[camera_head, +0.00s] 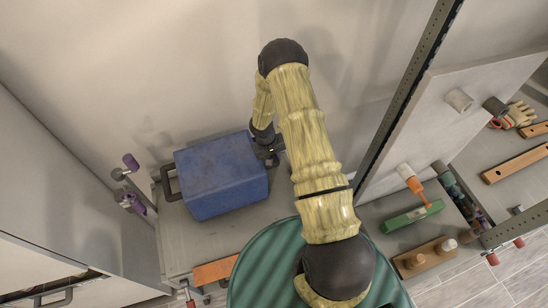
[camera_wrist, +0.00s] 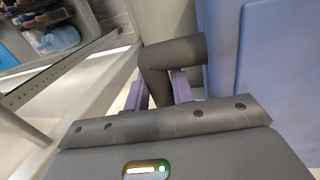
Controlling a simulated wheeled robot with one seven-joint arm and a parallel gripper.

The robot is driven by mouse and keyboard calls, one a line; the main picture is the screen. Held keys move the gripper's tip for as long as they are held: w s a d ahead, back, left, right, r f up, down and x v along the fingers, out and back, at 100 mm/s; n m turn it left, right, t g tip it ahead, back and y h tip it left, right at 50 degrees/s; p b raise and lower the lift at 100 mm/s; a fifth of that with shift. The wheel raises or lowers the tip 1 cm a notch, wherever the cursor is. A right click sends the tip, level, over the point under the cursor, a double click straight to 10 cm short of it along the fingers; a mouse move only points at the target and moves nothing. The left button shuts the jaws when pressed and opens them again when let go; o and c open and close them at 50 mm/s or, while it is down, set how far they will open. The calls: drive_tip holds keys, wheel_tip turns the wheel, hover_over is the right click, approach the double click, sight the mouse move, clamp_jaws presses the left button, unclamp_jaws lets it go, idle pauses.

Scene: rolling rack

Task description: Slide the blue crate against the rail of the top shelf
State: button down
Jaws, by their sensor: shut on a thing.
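The blue crate (camera_head: 220,175) sits on the grey top shelf (camera_head: 215,238), with its lid or top face up and a dark handle (camera_head: 170,183) on its left side. My gripper (camera_head: 270,152) is at the crate's right side, partly hidden by my arm. In the wrist view, my gripper (camera_wrist: 160,92) is shut on the crate's dark right handle (camera_wrist: 172,55), with a finger on either side of it. The crate's blue wall (camera_wrist: 285,75) fills the right of that view. I cannot clearly make out the rail or its gap to the crate.
Purple-handled items (camera_head: 132,180) hang left of the crate. An orange-brown piece (camera_head: 215,270) lies near the shelf's front edge. A perforated post (camera_head: 405,90) stands right of my arm. A green level (camera_head: 412,215) and other tools lie to the right. Bare shelf shows in front of the crate.

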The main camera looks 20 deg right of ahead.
drive_tip(key=shift+m+b, duration=0.3)
drive_tip(key=shift+b, duration=0.05)
idle(0.7)
drive_tip(key=shift+w+b, duration=0.15)
drive_tip(key=shift+b, duration=0.3)
idle(0.9)
drive_tip(key=c, duration=1.1)
unclamp_jaws()
drive_tip(key=shift+s+d+f, duration=0.1)
drive_tip(key=shift+s+f, duration=0.05)
drive_tip(key=shift+s, duration=0.15)
drive_tip(key=shift+w+r, duration=0.15)
drive_tip(key=shift+r, duration=0.3)
wheel_tip(320, 180, up, 7)
drive_tip(key=a+p, duration=0.1)
drive_tip(key=p, duration=0.3)
drive_tip(key=shift+a+r, duration=0.2)
drive_tip(key=shift+a, duration=0.2)
drive_tip(key=shift+w, duration=0.15)
